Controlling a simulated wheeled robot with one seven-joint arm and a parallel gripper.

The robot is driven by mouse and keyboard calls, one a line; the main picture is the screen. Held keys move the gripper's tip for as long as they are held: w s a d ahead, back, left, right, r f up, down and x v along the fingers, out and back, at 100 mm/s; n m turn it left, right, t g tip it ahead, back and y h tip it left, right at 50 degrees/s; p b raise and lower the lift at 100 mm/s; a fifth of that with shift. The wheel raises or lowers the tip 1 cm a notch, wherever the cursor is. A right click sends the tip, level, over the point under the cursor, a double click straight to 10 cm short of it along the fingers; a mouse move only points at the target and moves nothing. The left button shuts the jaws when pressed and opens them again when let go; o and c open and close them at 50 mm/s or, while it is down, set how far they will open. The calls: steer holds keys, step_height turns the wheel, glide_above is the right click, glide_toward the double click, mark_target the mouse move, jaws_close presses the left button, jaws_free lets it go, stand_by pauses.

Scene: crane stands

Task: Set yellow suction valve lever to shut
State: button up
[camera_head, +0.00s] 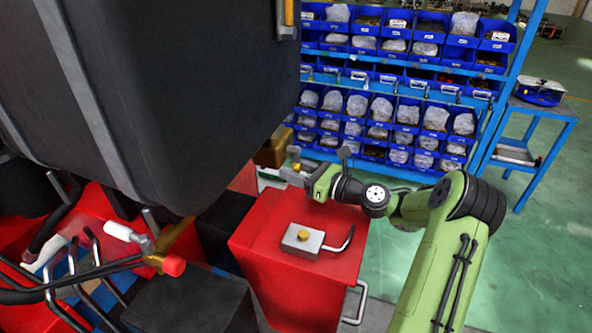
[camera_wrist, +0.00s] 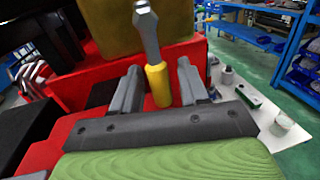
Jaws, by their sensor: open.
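The suction valve lever shows in the wrist view as a grey metal shank with a yellow grip (camera_wrist: 158,86). Its shank stands in front of a yellow-brown block (camera_wrist: 110,28). My gripper (camera_wrist: 160,78) is open, with one finger on each side of the yellow grip. A gap shows on both sides of the grip, and I see no clear contact. In the head view my gripper (camera_head: 297,170) is beside the brown-gold block (camera_head: 272,150), above the far end of the red box. The lever cannot be made out clearly there.
A red box (camera_head: 262,235) carries a grey block with a yellow knob (camera_head: 303,233) and a bent metal handle (camera_head: 342,242). A large black body (camera_head: 180,80) fills the upper left. Blue bin shelving (camera_head: 400,100) stands behind.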

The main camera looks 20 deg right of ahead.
jaws_close()
steer(key=shift+s, duration=0.1)
steer(key=shift+r+p, duration=0.1)
steer(key=shift+p, duration=0.3)
steer(key=m+p, duration=0.1)
steer(key=p, duration=0.3)
steer(key=shift+s+a+r+m, duration=0.25)
steer(key=shift+s+m, duration=0.05)
steer(key=shift+m, duration=0.1)
steer(key=shift+s+a+m+g+p, duration=0.2)
steer(key=shift+m+g+p, duration=0.15)
steer(key=shift+p, duration=0.9)
steer(key=shift+f+m, duration=0.2)
steer(key=shift+m, duration=0.05)
steer(key=shift+f, duration=0.1)
